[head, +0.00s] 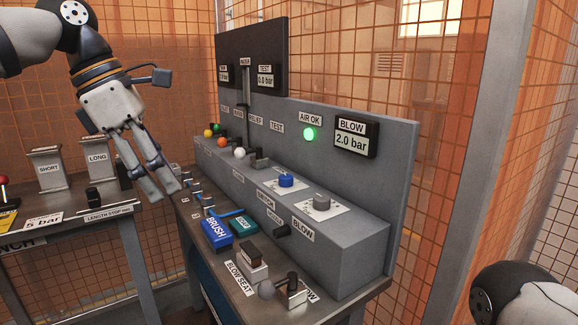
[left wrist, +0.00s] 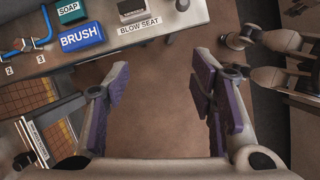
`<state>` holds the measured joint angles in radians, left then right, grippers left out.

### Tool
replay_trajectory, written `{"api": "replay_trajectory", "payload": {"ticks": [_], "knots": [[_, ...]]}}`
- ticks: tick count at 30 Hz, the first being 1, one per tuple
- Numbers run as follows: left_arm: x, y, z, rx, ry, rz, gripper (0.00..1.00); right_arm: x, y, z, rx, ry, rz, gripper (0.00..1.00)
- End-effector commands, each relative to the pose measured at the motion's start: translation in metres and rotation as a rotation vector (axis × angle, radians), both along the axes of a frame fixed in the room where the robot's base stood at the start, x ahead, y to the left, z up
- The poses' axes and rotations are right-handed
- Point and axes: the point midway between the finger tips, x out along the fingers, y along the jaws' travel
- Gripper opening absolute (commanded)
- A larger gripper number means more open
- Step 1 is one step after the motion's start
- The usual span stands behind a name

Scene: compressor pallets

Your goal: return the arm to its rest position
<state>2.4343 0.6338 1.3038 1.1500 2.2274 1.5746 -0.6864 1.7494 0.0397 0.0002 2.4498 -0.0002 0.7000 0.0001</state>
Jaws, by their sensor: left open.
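My left gripper (head: 158,188) hangs at the upper left in the head view, pointing down, beside the left end of the grey control panel bench. Its fingers are apart and nothing is between them. In the left wrist view the open left gripper (left wrist: 165,95) shows its two purple-padded fingers over bare brown floor. The bench edge lies above the fingers in that view. Part of my right arm (head: 520,300) shows at the lower right of the head view; its gripper is out of sight there.
The bench holds a blue BRUSH block (head: 216,232), a green SOAP block (head: 242,224), a BLOW SEAT block (head: 252,262) and a lever (head: 292,290). A second table (head: 60,215) with SHORT and LONG stands is at the left. Orange mesh fencing (head: 165,60) encloses the area.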

Motion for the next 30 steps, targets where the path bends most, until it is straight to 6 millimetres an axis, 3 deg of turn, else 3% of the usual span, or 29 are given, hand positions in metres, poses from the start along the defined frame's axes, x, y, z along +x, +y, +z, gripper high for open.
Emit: {"api": "replay_trajectory", "payload": {"ticks": [1, 5, 8, 9, 11, 12, 14, 15, 19, 21, 24, 27, 30], "knots": [[0.006, 0.002, -0.048, 0.148, 0.019, 0.000, 0.51, 0.001, 0.000, 0.000, 0.000, -0.002, 0.000, 0.40], [0.016, 0.026, -0.159, 0.534, -0.021, -0.057, 0.51, 0.002, 0.000, 0.002, 0.000, -0.006, 0.000, 0.40], [0.007, 0.040, -0.251, 0.826, -0.114, -0.264, 0.51, 0.004, -0.001, 0.003, -0.002, -0.013, -0.002, 0.40], [-0.003, 0.041, -0.288, 0.912, -0.166, -0.399, 0.51, 0.004, -0.001, 0.003, -0.002, -0.015, -0.001, 0.40], [-0.029, 0.036, -0.341, 0.978, -0.239, -0.634, 0.51, 0.005, 0.000, 0.004, -0.001, -0.017, -0.001, 0.40], [-0.053, 0.031, -0.372, 0.981, -0.274, -0.791, 0.51, 0.005, 0.000, 0.005, -0.001, -0.018, -0.001, 0.40], [-0.097, 0.022, -0.411, 0.936, -0.308, -1.012, 0.51, 0.006, 0.000, 0.006, 0.000, -0.020, 0.000, 0.40], [-0.130, 0.017, -0.432, 0.884, -0.315, -1.148, 0.51, 0.006, 0.000, 0.006, 0.000, -0.022, 0.000, 0.40], [-0.249, 0.012, -0.474, 0.638, -0.278, -1.511, 0.51, 0.007, 0.000, 0.007, 0.000, -0.026, 0.000, 0.40], [-0.310, 0.016, -0.478, 0.492, -0.231, -1.648, 0.51, 0.008, 0.000, 0.008, 0.000, -0.028, 0.000, 0.40], [-0.377, 0.024, -0.473, 0.318, -0.165, -1.777, 0.51, 0.008, 0.000, 0.008, 0.000, -0.030, 0.000, 0.40], [-0.415, 0.029, -0.464, 0.210, -0.121, -1.840, 0.51, 0.009, 0.000, 0.008, 0.000, -0.030, 0.000, 0.40], [-0.429, 0.031, -0.459, 0.166, -0.103, -1.861, 0.51, 0.009, 0.000, 0.008, 0.000, -0.030, 0.000, 0.40]]}}
